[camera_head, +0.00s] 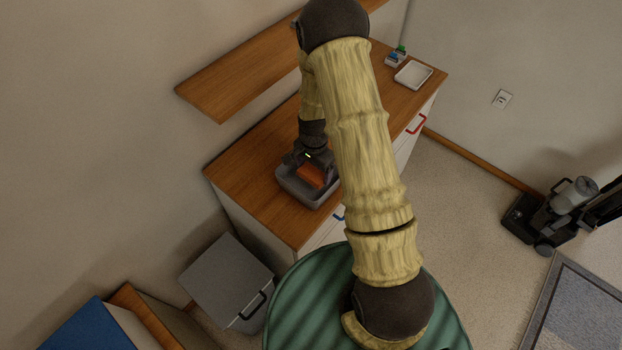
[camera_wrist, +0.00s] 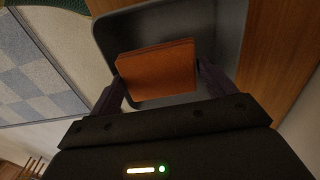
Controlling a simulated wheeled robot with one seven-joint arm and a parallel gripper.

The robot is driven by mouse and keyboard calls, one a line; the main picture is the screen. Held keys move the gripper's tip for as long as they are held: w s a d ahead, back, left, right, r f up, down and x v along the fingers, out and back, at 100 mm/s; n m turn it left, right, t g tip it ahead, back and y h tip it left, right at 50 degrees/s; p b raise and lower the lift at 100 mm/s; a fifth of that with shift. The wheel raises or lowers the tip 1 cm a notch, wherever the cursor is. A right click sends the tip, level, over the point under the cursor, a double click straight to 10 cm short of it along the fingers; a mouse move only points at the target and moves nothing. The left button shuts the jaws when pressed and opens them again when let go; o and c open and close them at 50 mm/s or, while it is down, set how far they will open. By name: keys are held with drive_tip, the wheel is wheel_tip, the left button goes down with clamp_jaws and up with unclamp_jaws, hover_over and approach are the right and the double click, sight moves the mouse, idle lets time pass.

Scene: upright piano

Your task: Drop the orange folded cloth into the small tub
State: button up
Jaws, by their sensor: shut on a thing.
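The orange folded cloth (camera_head: 311,175) is between the fingers of my gripper, over the small grey tub. In the wrist view the cloth (camera_wrist: 157,70) spans from one finger to the other, and my gripper (camera_wrist: 160,88) is shut on it. The small tub (camera_head: 291,188) sits on the wooden top near its front edge; its dark inside (camera_wrist: 225,25) shows around the cloth in the wrist view. I cannot tell whether the cloth touches the tub floor. My arm hides part of the tub's right side in the head view.
The wooden cabinet top (camera_head: 240,175) has a white tray (camera_head: 413,75) and small blue and green items (camera_head: 397,54) at its far end. A wooden shelf (camera_head: 225,85) juts from the wall above. A grey lidded bin (camera_head: 226,280) stands on the floor beside the cabinet.

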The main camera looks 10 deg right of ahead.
drive_tip(key=o, duration=0.8)
drive_tip(key=shift+c, duration=0.2)
drive_tip(key=shift+r, duration=0.1)
wheel_tip(320, 180, up, 17)
drive_tip(key=b, duration=0.3)
drive_tip(key=shift+b, duration=0.35)
drive_tip(key=shift+r, duration=0.1)
drive_tip(key=s+r+n+t, duration=0.2)
drive_tip(key=s+n, duration=0.8)
drive_tip(key=s, duration=0.4)
drive_tip(key=shift+s+d+n+t, duration=0.15)
drive_tip(key=shift+n+t, duration=0.15)
drive_tip(key=shift+n, duration=0.1)
